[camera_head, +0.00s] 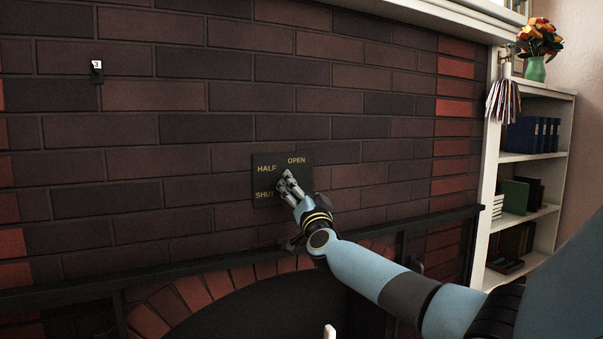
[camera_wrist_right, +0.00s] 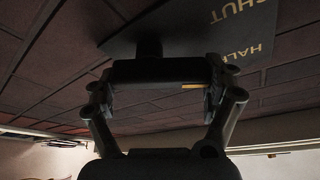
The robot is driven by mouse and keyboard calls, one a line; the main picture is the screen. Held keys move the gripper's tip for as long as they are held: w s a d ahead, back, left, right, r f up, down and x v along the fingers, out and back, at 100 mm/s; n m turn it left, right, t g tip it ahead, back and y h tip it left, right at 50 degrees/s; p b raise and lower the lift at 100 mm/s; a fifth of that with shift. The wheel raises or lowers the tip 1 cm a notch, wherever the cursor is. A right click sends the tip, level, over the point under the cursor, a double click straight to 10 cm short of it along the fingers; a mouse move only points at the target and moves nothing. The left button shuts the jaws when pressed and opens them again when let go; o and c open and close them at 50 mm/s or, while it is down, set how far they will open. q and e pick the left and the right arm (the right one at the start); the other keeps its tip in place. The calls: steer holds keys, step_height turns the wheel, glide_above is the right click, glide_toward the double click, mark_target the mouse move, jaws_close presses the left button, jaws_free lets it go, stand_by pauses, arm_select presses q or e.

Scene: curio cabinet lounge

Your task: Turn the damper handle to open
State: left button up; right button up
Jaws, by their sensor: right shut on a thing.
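The dark damper plate (camera_head: 263,182) is on the brick wall, with HALF at upper left, OPEN at upper right and SHUT at lower left. My right gripper (camera_head: 287,179) reaches up to the plate and covers its middle and lower right. In the right wrist view the plate (camera_wrist_right: 190,36) appears upside down. There a dark damper handle (camera_wrist_right: 160,71) stands off the plate on a short post, between the fingers of my right gripper (camera_wrist_right: 160,87), which is shut on it. The gripper hides the handle in the head view, so its pointing direction is unclear. My left gripper is out of view.
The mantel bar (camera_head: 180,262) and brick arch (camera_head: 195,290) lie below the plate. A small white-and-black tag (camera_head: 97,68) is on the wall at upper left. A white bookshelf (camera_head: 545,157) with books and a green vase (camera_head: 535,69) stands right.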

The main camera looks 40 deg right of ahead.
steer(key=m+g+p, duration=0.1)
steer(key=m+p, duration=0.2)
steer(key=m+g+p, duration=0.1)
steer(key=m+p, duration=0.3)
steer(key=m+g+h+p, duration=0.1)
steer(key=m+g+p, duration=0.1)
steer(key=m+p, duration=0.1)
steer(key=shift+d+r+m+p, duration=0.25)
steer(key=shift+r+m+p, duration=0.15)
steer(key=shift+p, duration=0.15)
steer(key=shift+d+f+m+g+p, duration=0.15)
steer(key=shift+m+g+p, duration=0.35)
steer(key=shift+m+p, duration=0.9)
steer(key=o, duration=0.8)
steer(key=shift+o, duration=0.8)
steer(key=shift+w, duration=0.1)
steer(key=shift+a, duration=0.2)
steer(key=shift+f, duration=0.1)
